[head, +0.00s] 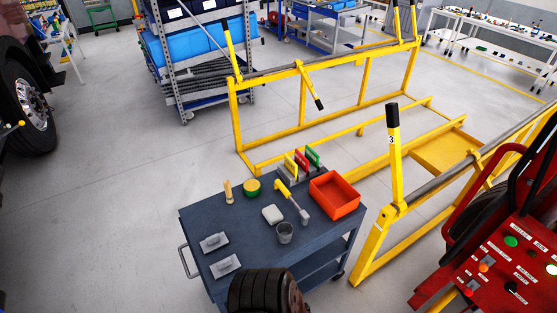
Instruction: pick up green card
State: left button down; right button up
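A green card-like piece (313,155) stands upright in a small grey holder at the back of the dark grey cart (190,228). It is the rightmost of the coloured pieces there, with a red piece (301,160) and a yellow piece (290,164) beside it on the left. Its lower part is hidden in the holder. Neither of my grippers is in the head view.
The cart top also holds an orange-red bin (334,195), a yellow-handled tool (291,199), a grey cup (285,233), a green-yellow tin (252,187) and two grey trowel-like tools (214,243). A dark ribbed round object (264,290) covers the cart's front edge. Yellow frames (394,170) stand behind and right.

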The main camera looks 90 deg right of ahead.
aim_at(311, 155)
jog(key=i, duration=2)
jog(key=z, duration=2.2)
jog(key=i, duration=3.7)
jog(key=z, duration=2.95)
jog(key=i, duration=1.5)
